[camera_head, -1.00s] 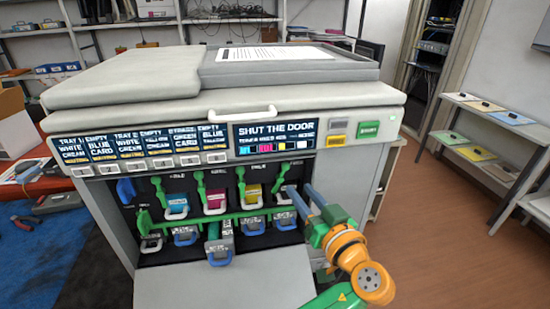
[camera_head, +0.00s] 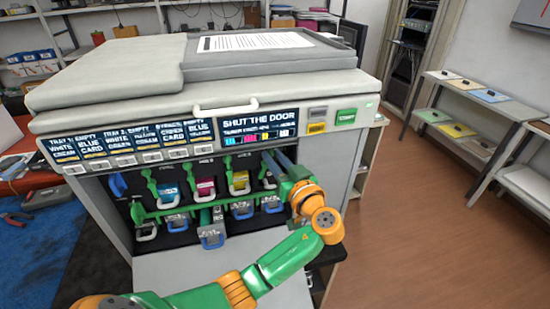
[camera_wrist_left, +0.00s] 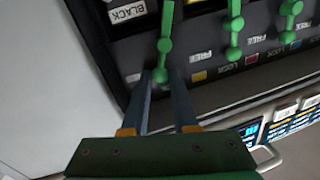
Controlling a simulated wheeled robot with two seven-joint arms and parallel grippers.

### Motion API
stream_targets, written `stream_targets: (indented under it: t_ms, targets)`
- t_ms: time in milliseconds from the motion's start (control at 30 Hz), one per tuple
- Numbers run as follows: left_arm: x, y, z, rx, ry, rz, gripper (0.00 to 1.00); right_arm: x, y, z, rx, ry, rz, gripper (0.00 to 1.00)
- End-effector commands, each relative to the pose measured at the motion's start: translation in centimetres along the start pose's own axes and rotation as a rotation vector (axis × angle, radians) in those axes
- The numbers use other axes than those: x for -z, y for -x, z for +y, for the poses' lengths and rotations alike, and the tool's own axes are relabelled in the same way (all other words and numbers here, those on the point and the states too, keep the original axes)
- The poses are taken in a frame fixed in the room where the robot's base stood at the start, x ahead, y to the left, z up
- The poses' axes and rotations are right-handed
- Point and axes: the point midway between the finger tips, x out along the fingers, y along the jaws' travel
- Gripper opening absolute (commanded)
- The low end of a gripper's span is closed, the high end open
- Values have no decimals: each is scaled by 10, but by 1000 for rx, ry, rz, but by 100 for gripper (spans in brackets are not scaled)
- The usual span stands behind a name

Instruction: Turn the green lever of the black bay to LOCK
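The black bay is the rightmost in the open printer front; its BLACK label (camera_wrist_left: 127,12) shows in the left wrist view. Its green lever (camera_wrist_left: 165,45) hangs between the blue-grey fingers of my left gripper (camera_wrist_left: 161,76), with its round end near the fingertips. A gap shows between the fingers, so the gripper is open around the lever. In the head view my left gripper (camera_head: 272,158) reaches into the right end of the bay row and mostly hides this lever. The LOCK mark beside it is hidden behind a finger. My right gripper is not in view.
Other green levers stand to the left, near the cyan (camera_head: 168,190), magenta (camera_head: 206,187) and yellow (camera_head: 239,181) cartridges. A green bar (camera_head: 180,209) runs below them. The lowered door (camera_head: 180,268) lies in front. The screen (camera_head: 258,129) reads SHUT THE DOOR.

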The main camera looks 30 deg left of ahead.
Motion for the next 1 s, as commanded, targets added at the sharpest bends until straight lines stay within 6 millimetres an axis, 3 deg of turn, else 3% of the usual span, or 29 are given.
stream_targets:
  t_ms: [67,300,400,767,800,833,1000]
  targets:
    - [-1,0,0,-1,5,-1,0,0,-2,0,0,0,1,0]
    - [-9,-1,-7,-7,235,-44,0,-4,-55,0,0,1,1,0]
    - [-6,-2,-11,-9,323,-62,0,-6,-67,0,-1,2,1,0]
    - [2,-3,-15,-10,371,-74,0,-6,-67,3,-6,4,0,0]
    - [2,-3,-15,-10,371,-74,30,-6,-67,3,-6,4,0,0]
    - [2,-3,-15,-10,371,-73,38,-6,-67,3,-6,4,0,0]
    - [2,-3,-15,-10,370,-73,39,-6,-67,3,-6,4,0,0]
